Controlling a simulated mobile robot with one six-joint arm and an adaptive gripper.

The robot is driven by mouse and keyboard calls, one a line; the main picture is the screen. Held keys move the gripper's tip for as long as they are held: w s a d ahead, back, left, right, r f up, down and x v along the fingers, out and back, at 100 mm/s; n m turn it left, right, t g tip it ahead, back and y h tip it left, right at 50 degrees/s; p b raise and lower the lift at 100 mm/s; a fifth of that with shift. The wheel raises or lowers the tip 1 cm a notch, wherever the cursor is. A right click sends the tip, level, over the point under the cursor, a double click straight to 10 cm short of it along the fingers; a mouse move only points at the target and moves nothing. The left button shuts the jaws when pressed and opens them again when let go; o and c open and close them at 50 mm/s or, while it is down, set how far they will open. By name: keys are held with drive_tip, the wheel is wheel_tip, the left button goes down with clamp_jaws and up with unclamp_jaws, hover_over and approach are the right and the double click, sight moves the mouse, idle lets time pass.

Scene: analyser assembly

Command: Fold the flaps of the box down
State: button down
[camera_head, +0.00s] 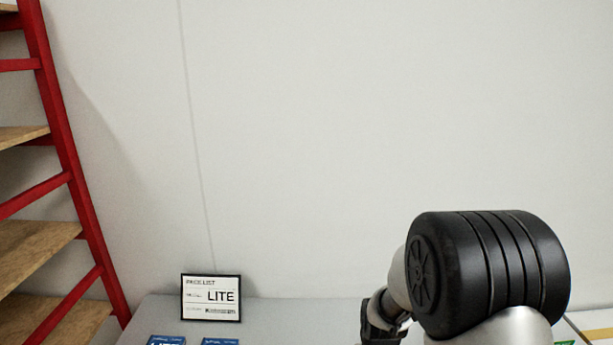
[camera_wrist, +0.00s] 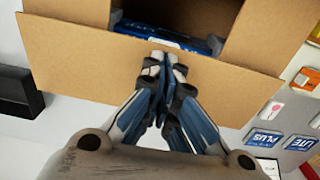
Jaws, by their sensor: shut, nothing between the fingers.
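In the wrist view the brown cardboard box (camera_wrist: 265,25) fills the upper part, with a dark inside. Its near flap (camera_wrist: 80,65) spreads out toward me as a wide panel. Side flaps (camera_wrist: 65,10) show in part at the upper left and upper right. A blue item with a white label (camera_wrist: 135,30) lies inside the box. My gripper (camera_wrist: 165,62) is shut and empty, its fingertips over the near flap close to the box opening. I cannot tell whether the fingertips touch the flap. The box does not show in the head view.
Several small boxes, including a blue PLUS box (camera_wrist: 263,138) and a blue LITE box (camera_wrist: 300,143), lie right of the flap. A black object (camera_wrist: 18,92) is at left. In the head view, a price sign (camera_head: 211,298) stands near the wall; a red-framed shelf (camera_head: 75,180) is left.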

drive_tip(key=shift+f+b, duration=0.3)
drive_tip(key=shift+f, duration=0.15)
idle(0.3)
drive_tip(key=shift+r, duration=0.15)
wheel_tip(320, 180, up, 7)
drive_tip(key=p, duration=0.5)
drive_tip(key=shift+r+p, duration=0.2)
drive_tip(key=shift+p, duration=0.15)
drive_tip(key=shift+f, duration=0.1)
